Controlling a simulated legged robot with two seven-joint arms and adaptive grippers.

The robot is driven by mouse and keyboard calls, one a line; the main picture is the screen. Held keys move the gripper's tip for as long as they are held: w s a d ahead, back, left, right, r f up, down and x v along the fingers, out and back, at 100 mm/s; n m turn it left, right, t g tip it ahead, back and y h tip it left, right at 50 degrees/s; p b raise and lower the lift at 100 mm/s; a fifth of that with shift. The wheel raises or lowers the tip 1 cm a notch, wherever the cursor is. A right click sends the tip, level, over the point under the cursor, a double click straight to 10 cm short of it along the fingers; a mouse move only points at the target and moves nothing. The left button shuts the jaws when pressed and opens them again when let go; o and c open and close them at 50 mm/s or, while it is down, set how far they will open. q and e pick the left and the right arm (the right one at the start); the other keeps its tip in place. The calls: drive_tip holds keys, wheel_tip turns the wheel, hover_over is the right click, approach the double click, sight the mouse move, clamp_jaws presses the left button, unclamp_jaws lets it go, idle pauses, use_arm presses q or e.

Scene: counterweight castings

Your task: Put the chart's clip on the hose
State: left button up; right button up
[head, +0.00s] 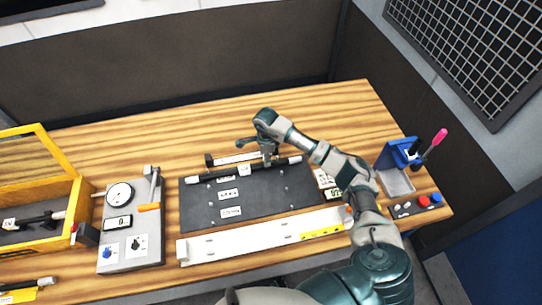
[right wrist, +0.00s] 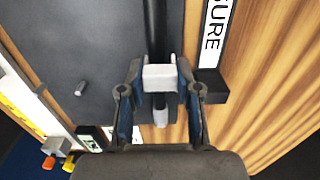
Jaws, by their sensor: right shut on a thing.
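A dark hose (head: 215,177) lies along the back edge of a dark board (head: 265,200). It also runs upright through the right wrist view (right wrist: 161,30). My right gripper (head: 268,158) is over the right part of the hose. In the right wrist view its fingers (right wrist: 160,85) are shut on a small white clip (right wrist: 160,77). The clip lies across the line of the hose; I cannot tell whether it is seated on it. A pale tip (right wrist: 160,117) shows just below the clip. A white piece (head: 245,169) sits at the hose left of the gripper. My left gripper is not in view.
A lettered white strip (right wrist: 214,35) with a black end block (right wrist: 212,86) runs close beside the hose. A white rail (head: 250,236) lies in front of the board. A gauge panel (head: 130,245) and yellow box (head: 75,200) stand left; a blue press (head: 395,155) stands right.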

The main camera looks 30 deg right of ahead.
drive_tip(key=shift+a+r, duration=0.15)
drive_tip(key=shift+a, duration=1.05)
drive_tip(key=shift+d, duration=0.3)
drive_tip(key=shift+d+f, duration=0.2)
drive_tip(key=shift+d, duration=0.1)
drive_tip(key=shift+a, duration=0.35)
drive_tip(key=shift+a+r, duration=0.15)
drive_tip(key=shift+a, duration=0.25)
drive_tip(key=shift+d, duration=1.1)
drive_tip(key=shift+a, duration=0.5)
drive_tip(key=shift+a+f+b, duration=0.1)
drive_tip(key=shift+f+b, duration=0.15)
drive_tip(key=shift+b, duration=0.05)
drive_tip(key=shift+d+f, duration=0.4)
drive_tip(key=shift+d, duration=0.05)
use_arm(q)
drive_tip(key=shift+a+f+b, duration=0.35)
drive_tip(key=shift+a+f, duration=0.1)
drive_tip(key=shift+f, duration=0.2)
